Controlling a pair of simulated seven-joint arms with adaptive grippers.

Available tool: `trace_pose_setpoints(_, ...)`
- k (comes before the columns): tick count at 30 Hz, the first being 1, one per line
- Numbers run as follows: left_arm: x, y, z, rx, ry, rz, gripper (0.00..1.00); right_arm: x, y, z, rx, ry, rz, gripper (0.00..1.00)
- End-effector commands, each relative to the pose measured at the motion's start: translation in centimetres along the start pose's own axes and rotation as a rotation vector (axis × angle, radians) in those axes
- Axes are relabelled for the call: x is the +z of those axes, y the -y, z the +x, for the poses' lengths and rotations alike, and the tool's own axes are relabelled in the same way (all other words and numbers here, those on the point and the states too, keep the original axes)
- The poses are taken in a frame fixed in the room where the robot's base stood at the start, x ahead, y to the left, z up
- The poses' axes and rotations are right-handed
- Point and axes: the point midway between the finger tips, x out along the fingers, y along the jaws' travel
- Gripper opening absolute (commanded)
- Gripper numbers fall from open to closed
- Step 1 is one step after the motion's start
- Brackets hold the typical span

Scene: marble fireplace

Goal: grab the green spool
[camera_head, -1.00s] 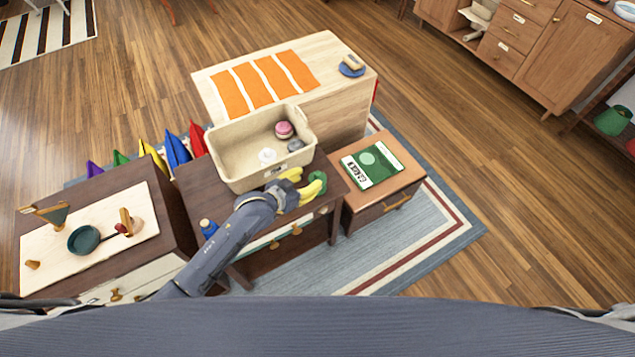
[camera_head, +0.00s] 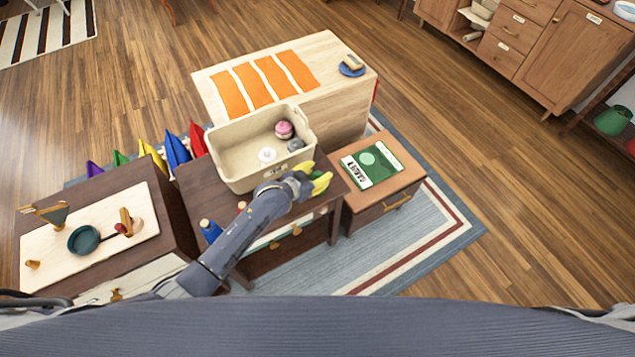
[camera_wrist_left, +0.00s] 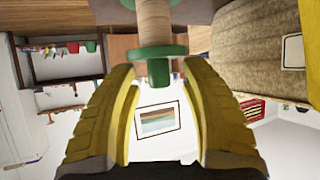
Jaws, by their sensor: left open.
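The green spool (camera_head: 315,175) is at the right end of the dark table, mostly hidden by my left gripper (camera_head: 317,177) in the head view. In the left wrist view the spool (camera_wrist_left: 157,52) shows a green flange and stub with a pale wooden core. The yellow fingers of my left gripper (camera_wrist_left: 158,68) stand apart, one on each side of the spool's green end, with visible gaps. My left gripper is open. My right gripper is not in view.
A beige bin (camera_head: 238,178) holding a pink item and other small things stands just behind the gripper. A blue bottle (camera_head: 210,231) stands left of my forearm. A lower cabinet with a green book (camera_head: 384,157) is to the right.

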Motion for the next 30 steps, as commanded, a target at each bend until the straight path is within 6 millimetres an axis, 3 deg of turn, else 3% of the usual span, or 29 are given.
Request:
trace_pose_setpoints(6,0.01,-0.01,-0.01,0.0,0.0,0.0,0.45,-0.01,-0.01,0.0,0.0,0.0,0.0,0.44)
trace_pose_setpoints(18,0.02,-0.01,-0.03,0.0,0.0,0.0,0.0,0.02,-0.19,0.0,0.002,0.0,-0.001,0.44)
trace_pose_setpoints(30,0.06,-0.01,-0.03,0.0,0.001,0.0,0.0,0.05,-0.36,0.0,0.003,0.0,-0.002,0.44)
